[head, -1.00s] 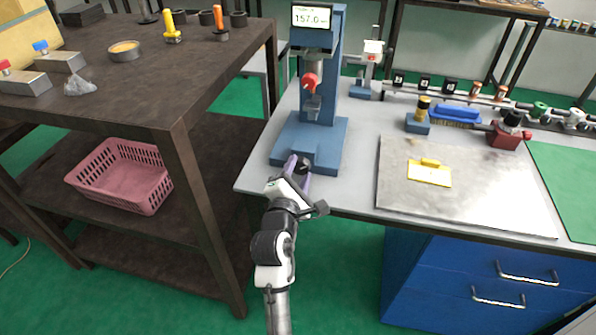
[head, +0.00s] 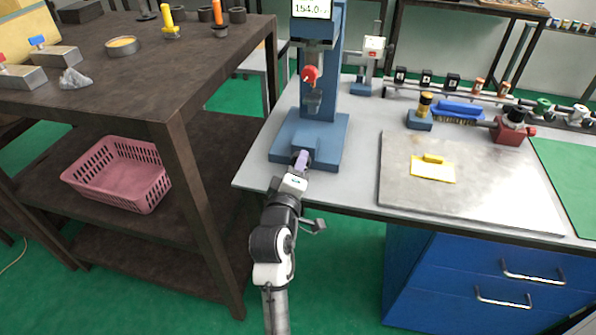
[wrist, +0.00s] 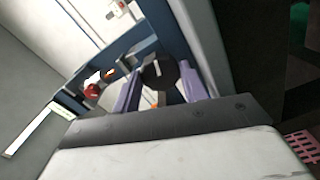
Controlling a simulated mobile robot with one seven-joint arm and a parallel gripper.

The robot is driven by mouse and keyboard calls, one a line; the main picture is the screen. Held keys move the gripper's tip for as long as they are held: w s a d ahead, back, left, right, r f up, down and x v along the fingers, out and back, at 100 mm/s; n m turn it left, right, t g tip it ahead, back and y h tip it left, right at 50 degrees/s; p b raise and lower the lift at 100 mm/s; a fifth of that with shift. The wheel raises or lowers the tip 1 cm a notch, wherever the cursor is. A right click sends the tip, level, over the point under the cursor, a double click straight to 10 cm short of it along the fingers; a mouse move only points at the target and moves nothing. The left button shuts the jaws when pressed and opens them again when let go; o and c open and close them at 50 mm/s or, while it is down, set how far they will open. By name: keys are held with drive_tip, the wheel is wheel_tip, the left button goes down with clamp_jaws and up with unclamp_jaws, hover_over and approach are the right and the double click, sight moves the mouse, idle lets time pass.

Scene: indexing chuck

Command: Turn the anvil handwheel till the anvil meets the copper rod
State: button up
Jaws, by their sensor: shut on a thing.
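A blue press (head: 337,100) stands on the bench, with a red knob (head: 310,74) on its front and a lit readout (head: 311,8) that seems to read about 154. My gripper (head: 301,160) is at the front of the press base. In the wrist view, the black handwheel (wrist: 160,72) with a pale mark sits between the two purple fingers of my gripper (wrist: 160,90), which is shut on it. A small orange piece (wrist: 110,74) near the red knob may be the copper rod. I cannot tell whether the anvil touches it.
A dark table (head: 120,80) with a pink basket (head: 118,175) on its shelf stands to the left. On the bench, a metal plate (head: 470,200) carrying a yellow block (head: 433,170) lies right of the press. Blue drawers (head: 480,270) are below.

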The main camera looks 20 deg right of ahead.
drive_tip(key=m+b, duration=0.2)
drive_tip(key=m, duration=0.3)
drive_tip(key=shift+f+m+b, duration=0.1)
drive_tip(key=shift+m+b, duration=0.2)
drive_tip(key=m+b, duration=0.2)
drive_tip(key=m, duration=0.2)
drive_tip(key=shift+m, duration=0.3)
drive_tip(key=m+b, duration=0.3)
drive_tip(key=m, duration=0.1)
drive_tip(key=shift+m, duration=0.3)
drive_tip(key=m+b, duration=0.2)
drive_tip(key=m, duration=0.2)
drive_tip(key=shift+b, duration=0.3)
drive_tip(key=m+b, duration=0.2)
drive_tip(key=m, duration=0.3)
drive_tip(key=shift+b, duration=0.3)
drive_tip(key=m+b, duration=0.3)
drive_tip(key=m, duration=0.2)
drive_tip(key=shift+b, duration=0.3)
drive_tip(key=m+b, duration=0.3)
drive_tip(key=m, duration=0.2)
drive_tip(key=shift+m+b, duration=1.55)
drive_tip(key=shift+m, duration=0.65)
